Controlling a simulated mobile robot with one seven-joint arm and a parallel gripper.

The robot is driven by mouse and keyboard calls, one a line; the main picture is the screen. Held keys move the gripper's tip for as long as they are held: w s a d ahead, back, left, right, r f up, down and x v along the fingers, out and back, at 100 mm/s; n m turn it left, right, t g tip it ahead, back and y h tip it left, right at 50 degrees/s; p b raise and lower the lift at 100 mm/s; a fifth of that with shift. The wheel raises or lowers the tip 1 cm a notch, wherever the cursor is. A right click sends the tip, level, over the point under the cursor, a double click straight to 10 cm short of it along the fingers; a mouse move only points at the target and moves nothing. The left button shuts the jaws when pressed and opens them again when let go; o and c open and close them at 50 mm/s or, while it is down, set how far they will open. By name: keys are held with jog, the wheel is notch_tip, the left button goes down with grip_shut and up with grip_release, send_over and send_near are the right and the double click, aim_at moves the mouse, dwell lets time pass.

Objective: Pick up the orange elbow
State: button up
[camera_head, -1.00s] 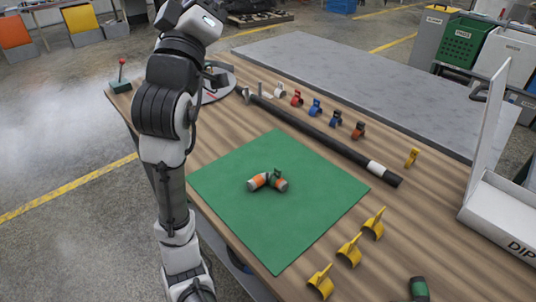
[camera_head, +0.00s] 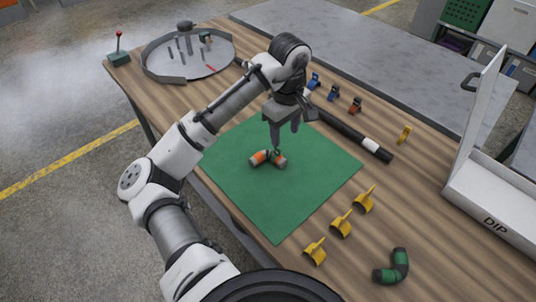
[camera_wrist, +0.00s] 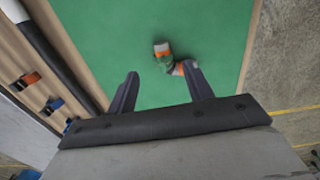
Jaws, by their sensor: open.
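The orange elbow (camera_head: 259,158) lies on the green mat (camera_head: 300,205), near its middle. It is a short bent piece with orange bands, grey ends and a small dark green part at the bend. My gripper (camera_head: 285,143) is open, points down and is above the mat, close over the elbow in the head view. In the wrist view the elbow (camera_wrist: 162,50) lies beyond the fingertips, toward the right finger, which hides part of its lower end. Nothing is between the fingers of my gripper (camera_wrist: 163,82).
A long black hose (camera_head: 345,132) runs behind the mat, with small coloured clips beyond it. Yellow holders (camera_head: 341,223) and a green elbow (camera_head: 393,267) are at the front right. A white box marked DIP (camera_head: 490,205) stands at right, a round tray (camera_head: 190,67) at back left.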

send_over(283, 160)
notch_tip(283, 160, down, 6)
jog(key=shift+w+d, duration=0.1)
jog(key=shift+f+p, duration=0.95)
jog(key=shift+f, duration=1.7)
jog(key=shift+c, duration=0.3)
grip_shut()
